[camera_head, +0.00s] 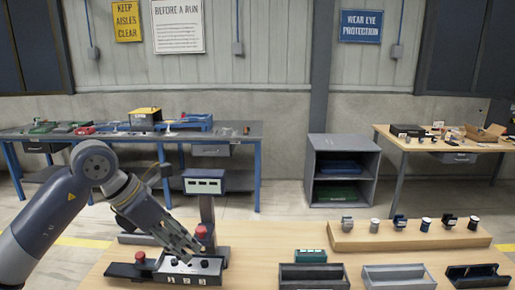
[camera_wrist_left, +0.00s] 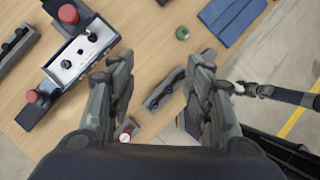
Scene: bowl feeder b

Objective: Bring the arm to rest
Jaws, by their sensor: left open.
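My left arm comes in from the left in the head view. Its gripper (camera_head: 188,243) points down to the right over the control box on the wooden table and hides part of it. In the left wrist view the two fingers (camera_wrist_left: 162,68) stand wide apart with nothing between them. Table top and a small dark grey part (camera_wrist_left: 164,90) show beyond the gap. The control box (camera_wrist_left: 85,52), with a red button, lies to the left of the fingers. Whether the gripper touches anything is unclear. My right gripper is not visible.
Dark and grey bins (camera_head: 398,277) line the table's front right. Behind them a raised wooden board (camera_head: 405,239) carries several small parts. A display on a post (camera_head: 204,185) stands close behind my left gripper. A grey shelf unit (camera_head: 341,146) stands behind the table.

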